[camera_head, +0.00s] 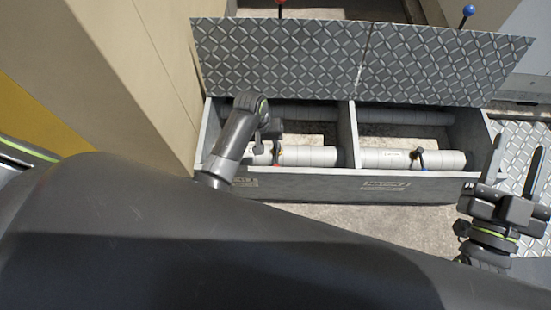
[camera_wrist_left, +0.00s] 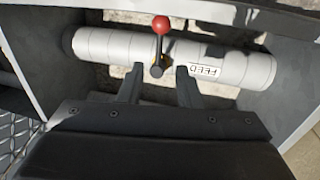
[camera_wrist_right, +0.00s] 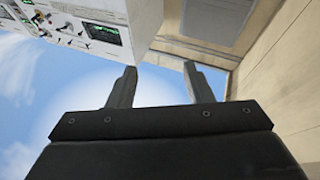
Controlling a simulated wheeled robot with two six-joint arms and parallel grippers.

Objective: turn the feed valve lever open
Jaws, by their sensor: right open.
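The feed valve lever, dark with a red ball knob (camera_wrist_left: 161,25), shows in the left wrist view. It crosses the white pipe (camera_wrist_left: 100,45), with its pivot on the pipe. A FEED label (camera_wrist_left: 206,70) is to its right. My left gripper (camera_wrist_left: 160,71) is open, its fingertips at the pipe's near edge on either side of the lever's pivot end; contact cannot be told. In the head view, my left gripper (camera_head: 268,140) reaches into the left compartment and largely hides the lever. My right gripper (camera_head: 515,162) is open and empty, right of the box.
The grey box (camera_head: 330,187) has a divider (camera_head: 348,135) and raised tread-plate lids (camera_head: 290,60) behind. The right compartment holds another white pipe (camera_head: 440,160) with a blue-marked lever (camera_head: 420,155). A beige cabinet wall (camera_head: 130,80) stands close on the left. Concrete floor lies in front.

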